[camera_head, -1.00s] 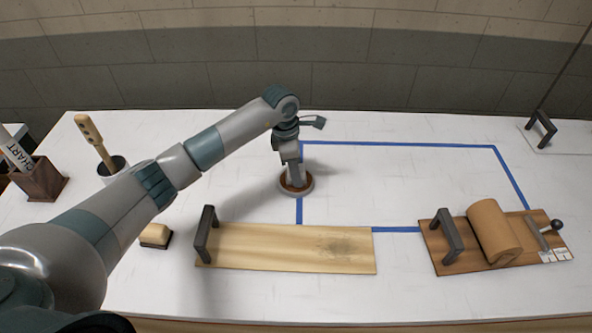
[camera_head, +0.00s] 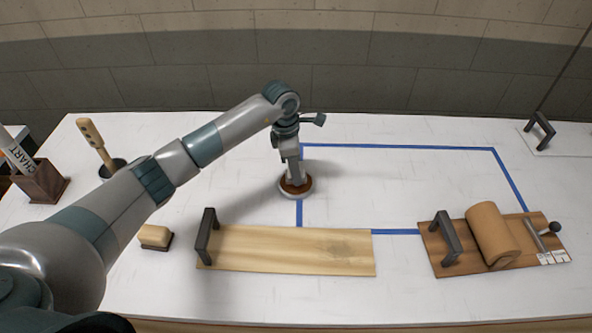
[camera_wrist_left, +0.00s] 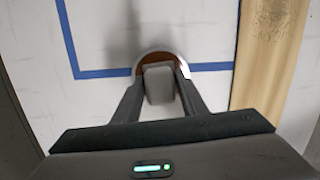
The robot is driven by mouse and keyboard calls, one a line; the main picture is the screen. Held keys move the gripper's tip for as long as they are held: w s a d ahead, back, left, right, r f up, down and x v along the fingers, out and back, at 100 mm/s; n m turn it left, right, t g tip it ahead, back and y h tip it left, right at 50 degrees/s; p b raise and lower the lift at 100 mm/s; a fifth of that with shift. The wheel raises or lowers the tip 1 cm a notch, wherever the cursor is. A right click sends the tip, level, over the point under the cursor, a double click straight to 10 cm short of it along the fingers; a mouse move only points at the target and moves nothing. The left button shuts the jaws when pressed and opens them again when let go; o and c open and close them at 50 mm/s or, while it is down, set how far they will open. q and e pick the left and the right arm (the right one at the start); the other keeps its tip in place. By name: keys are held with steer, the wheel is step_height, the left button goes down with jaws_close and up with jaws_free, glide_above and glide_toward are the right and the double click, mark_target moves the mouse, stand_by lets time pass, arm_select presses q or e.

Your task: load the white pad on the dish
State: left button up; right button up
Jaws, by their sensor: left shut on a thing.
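The dish (camera_head: 307,190) is a small round one with a pale rim and a brown inside. It stands on the table over the left line of blue tape. My left gripper (camera_head: 293,172) points down over it and is shut on a pale block, which looks like the white pad. In the left wrist view the pad (camera_wrist_left: 158,84) looks grey between the two fingers, with the dish rim (camera_wrist_left: 158,54) curving behind it. The pad hides part of the dish. I cannot tell if they touch. My right gripper is not in view.
A pale board (camera_head: 285,248) with a dark handle lies in front. A darker board (camera_head: 450,266) with a brown roll (camera_head: 493,234) lies at the right. A brush-like block (camera_head: 155,236), a cup (camera_head: 112,168) and a wooden holder (camera_head: 42,181) are at the left. The taped area is clear.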

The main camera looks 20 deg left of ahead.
arm_select(q)
steer(key=shift+r+p, duration=0.8)
steer(key=shift+r, duration=1.65)
steer(key=shift+s+d+r+m+b, duration=0.1)
steer(key=shift+s+r+m+b, duration=0.15)
steer(key=shift+m, duration=0.25)
steer(key=shift+s+d+r+m+b, duration=0.1)
steer(key=shift+s+m+b, duration=0.15)
steer(key=shift+m, duration=0.25)
steer(key=s+a+r+m+g+b, duration=0.1)
steer(key=s+m+b, duration=0.2)
steer(key=s+m, duration=0.6)
steer(key=s+r+m+g+y+b, duration=0.1)
steer(key=s+r+m+b, duration=0.1)
steer(key=s+m, duration=0.8)
steer(key=shift+s+a+m+y+b, duration=0.35)
steer(key=shift+m+b, duration=0.25)
steer(key=shift+b, duration=0.2)
